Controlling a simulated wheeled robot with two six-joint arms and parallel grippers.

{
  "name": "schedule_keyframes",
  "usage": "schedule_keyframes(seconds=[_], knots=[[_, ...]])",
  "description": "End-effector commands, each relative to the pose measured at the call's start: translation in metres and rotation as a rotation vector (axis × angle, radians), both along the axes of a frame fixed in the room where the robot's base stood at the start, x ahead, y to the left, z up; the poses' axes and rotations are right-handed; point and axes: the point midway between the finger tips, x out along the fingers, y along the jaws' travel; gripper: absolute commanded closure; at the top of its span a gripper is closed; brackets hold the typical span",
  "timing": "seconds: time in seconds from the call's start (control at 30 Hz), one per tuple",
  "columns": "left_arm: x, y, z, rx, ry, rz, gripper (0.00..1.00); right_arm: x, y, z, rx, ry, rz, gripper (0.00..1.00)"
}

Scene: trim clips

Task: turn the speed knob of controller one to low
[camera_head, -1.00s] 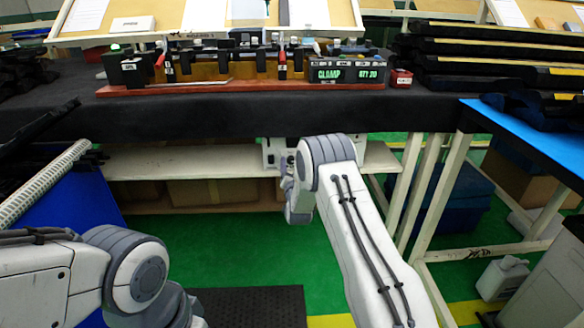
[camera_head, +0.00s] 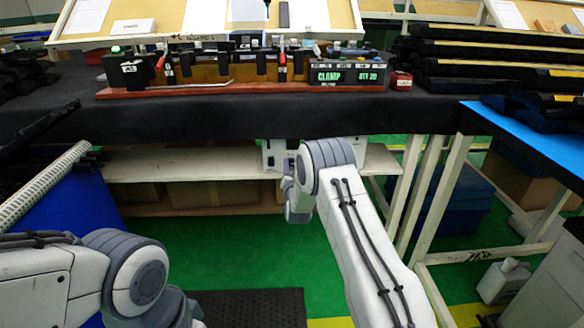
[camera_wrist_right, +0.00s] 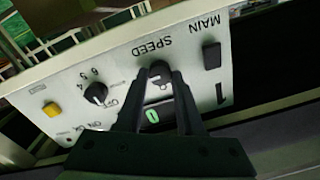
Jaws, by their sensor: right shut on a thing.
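Controller one is a pale panel (camera_wrist_right: 120,65) marked "1", with upside-down lettering in the right wrist view. In the head view a white box (camera_head: 270,155) shows under the table edge, partly behind my right arm. The speed knob (camera_wrist_right: 160,67) is dark and sits by the word SPEED. The two dark fingers of my right gripper (camera_wrist_right: 159,76) close on it from both sides and hide most of it, so I cannot read its setting. My left gripper is out of view.
The panel also has a black numbered knob (camera_wrist_right: 96,93), a yellow button (camera_wrist_right: 52,109) and a dark main switch (camera_wrist_right: 212,55). The dark table (camera_head: 250,115) overhangs the box. A pale shelf (camera_head: 190,164) lies below it.

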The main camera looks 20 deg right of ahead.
Motion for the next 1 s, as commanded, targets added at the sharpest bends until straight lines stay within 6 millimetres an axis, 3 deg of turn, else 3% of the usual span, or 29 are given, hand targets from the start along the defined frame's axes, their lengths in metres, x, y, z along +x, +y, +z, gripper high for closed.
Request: schedule_keyframes(seconds=[0.27, 1.0], knots=[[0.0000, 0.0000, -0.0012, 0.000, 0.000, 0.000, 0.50, -0.0001, 0.0001, 0.0000, -0.168, 0.048, -0.001, 1.00], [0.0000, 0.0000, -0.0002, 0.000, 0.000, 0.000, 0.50, 0.0004, 0.0015, 0.0008, -0.838, 0.242, -0.001, 1.00]])
